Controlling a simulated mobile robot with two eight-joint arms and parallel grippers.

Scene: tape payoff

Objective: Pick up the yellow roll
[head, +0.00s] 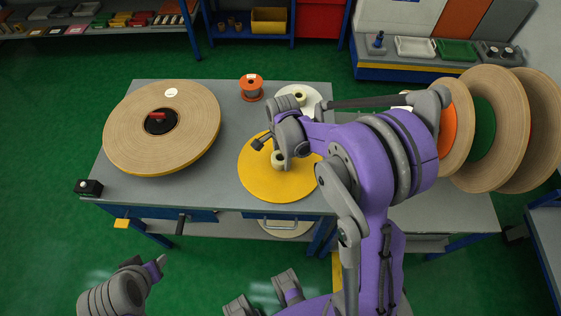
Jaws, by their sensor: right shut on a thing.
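The yellow roll (262,181) is a flat yellow disc with a cream core (281,160) at its centre. It shows at the front middle of the grey table, and I cannot tell whether it rests on the table or is slightly raised. My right gripper (271,150) is over the middle of the disc, shut at the core. The gripper and wrist hide part of the roll's far side, and the exact contact is unclear. My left gripper (156,264) is low at the left, in front of the table and away from the roll; its jaw opening is unclear.
A large tan roll (195,115) lies on the table (225,97) at the left. An orange spool (251,88) and a white disc (309,96) are behind the yellow roll. A black box (89,188) is at the front left corner. Large upright rolls (497,120) stand at the right.

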